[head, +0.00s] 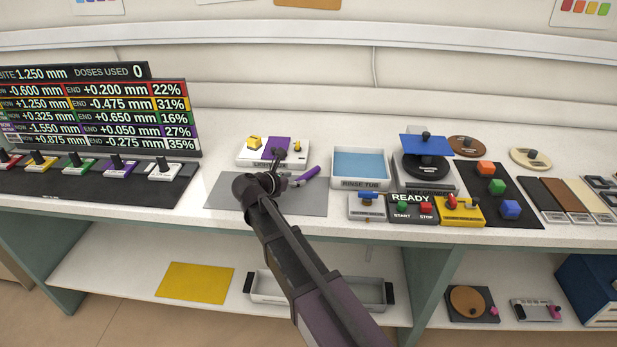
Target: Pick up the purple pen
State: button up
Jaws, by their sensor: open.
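The purple pen (307,175) lies at a slant on the grey mat (230,198) at the front middle of the bench. Its right part shows, and its left end reaches toward my gripper, where it is partly hidden. My gripper (280,181) is just left of the pen, low over the mat, with its fingers small and dark in the head view. The gripper is open, and I see nothing held in it. Whether a finger touches the pen is too small to tell.
A white device (246,160) with a purple panel stands behind the mat. The blue rinse tub (334,184) is close to the pen's right. A control box (411,209) and a yellow box (462,211) stand further right. A display board (95,110) stands left. The mat's left part is clear.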

aim_at(303, 176)
jog(key=b+x, duration=0.1)
jog(key=x, duration=0.3)
jog(key=shift+w+a+f+b, duration=0.1)
jog(key=shift+w+a+b, duration=0.1)
jog(key=shift+b, duration=0.1)
jog(key=shift+w+d+f, duration=0.1)
jog(key=shift+w+d, duration=0.25)
jog(key=shift+w, duration=0.05)
jog(key=shift+c, duration=0.2)
grip_shut()
